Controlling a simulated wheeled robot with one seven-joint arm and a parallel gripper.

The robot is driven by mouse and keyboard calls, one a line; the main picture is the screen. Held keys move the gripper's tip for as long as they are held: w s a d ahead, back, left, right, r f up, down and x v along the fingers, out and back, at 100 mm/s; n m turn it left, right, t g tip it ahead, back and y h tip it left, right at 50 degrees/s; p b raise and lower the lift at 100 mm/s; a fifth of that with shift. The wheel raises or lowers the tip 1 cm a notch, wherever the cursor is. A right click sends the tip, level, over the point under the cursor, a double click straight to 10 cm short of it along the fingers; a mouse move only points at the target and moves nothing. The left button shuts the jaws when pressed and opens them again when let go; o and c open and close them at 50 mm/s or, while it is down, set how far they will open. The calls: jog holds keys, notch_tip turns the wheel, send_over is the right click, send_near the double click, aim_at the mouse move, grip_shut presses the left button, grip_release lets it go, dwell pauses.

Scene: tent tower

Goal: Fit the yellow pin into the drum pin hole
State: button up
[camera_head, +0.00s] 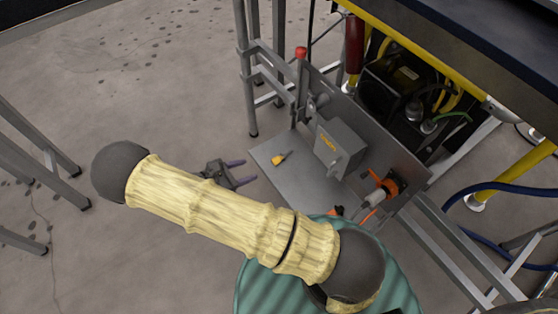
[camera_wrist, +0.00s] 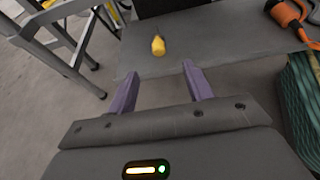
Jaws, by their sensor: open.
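The yellow pin (camera_head: 279,160) lies on a grey metal shelf (camera_head: 305,191), near its left part. My gripper (camera_head: 238,172) is open and empty, left of the shelf and apart from the pin. Its two purple fingers (camera_wrist: 157,78) point toward the shelf.
A lever with a red knob (camera_head: 301,53) stands at the shelf's back left. An orange clamp-like part (camera_head: 384,186) is at the right. A green ribbed object (camera_head: 262,281) is in front. Metal frame legs (camera_head: 250,70) stand behind. Open floor (camera_head: 150,100) lies to the left.

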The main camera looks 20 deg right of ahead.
aim_at(275, 160)
jog(key=b+x, duration=0.1)
jog(key=x, duration=0.2)
jog(key=b+x, duration=0.2)
jog(key=x, duration=0.2)
jog(key=shift+w+d+f, duration=0.1)
jog(key=shift+d+f, duration=0.1)
jog(key=shift+f, duration=0.15)
jog(key=shift+w+d, duration=0.15)
jog(key=shift+d, duration=0.3)
jog(key=b+x, duration=0.3)
jog(key=x, duration=0.1)
jog(key=shift+w+f+b, duration=0.15)
jog(key=shift+f+b, duration=0.05)
jog(key=shift+b, duration=0.2)
jog(key=shift+w+d, duration=0.2)
jog(key=shift+d, duration=0.25)
jog(key=c, duration=1.1)
